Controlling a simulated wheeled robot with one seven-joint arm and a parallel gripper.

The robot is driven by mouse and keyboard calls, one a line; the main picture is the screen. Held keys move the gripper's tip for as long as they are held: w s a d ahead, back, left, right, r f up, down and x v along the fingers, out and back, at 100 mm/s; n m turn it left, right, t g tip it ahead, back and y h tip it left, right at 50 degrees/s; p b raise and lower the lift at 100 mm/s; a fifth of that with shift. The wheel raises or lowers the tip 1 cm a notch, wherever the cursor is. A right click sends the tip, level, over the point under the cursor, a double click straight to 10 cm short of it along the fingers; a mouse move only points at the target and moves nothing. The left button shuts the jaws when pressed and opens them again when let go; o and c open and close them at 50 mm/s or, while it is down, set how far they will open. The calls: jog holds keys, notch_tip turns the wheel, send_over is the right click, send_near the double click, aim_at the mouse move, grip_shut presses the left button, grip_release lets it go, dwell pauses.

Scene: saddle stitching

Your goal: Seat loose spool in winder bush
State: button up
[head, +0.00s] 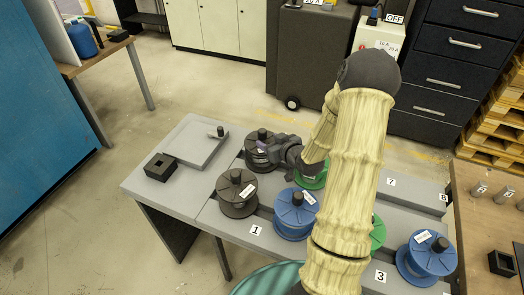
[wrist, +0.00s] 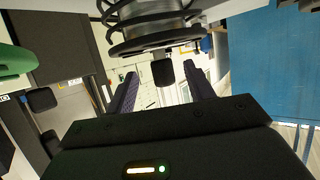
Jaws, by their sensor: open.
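My gripper (head: 268,146) is open at a dark grey spool (head: 259,157) at the back of the spool table. In the wrist view the open fingers (wrist: 161,72) stand either side of the black knob of a spool (wrist: 150,44), which appears upside down; no grip shows. Another dark grey spool (head: 237,197) stands upright in front, near label 1. A black block with a square opening (head: 160,167) sits at the table's left; it may be the winder bush. I cannot tell which spool is the loose one.
Blue spools (head: 295,219) (head: 425,258) and green spools (head: 378,233) stand close by, partly behind my arm. A grey tray with a small knob (head: 190,140) lies at the left rear. A wooden bench (head: 480,225) is at the right.

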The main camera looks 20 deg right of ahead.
aim_at(265, 137)
jog(key=p+x, duration=0.1)
jog(key=x, duration=0.4)
jog(key=shift+w+a, duration=0.1)
jog(key=shift+r, duration=0.1)
dwell(0.5)
grip_shut()
dwell(1.1)
jog(key=shift+r, duration=0.1)
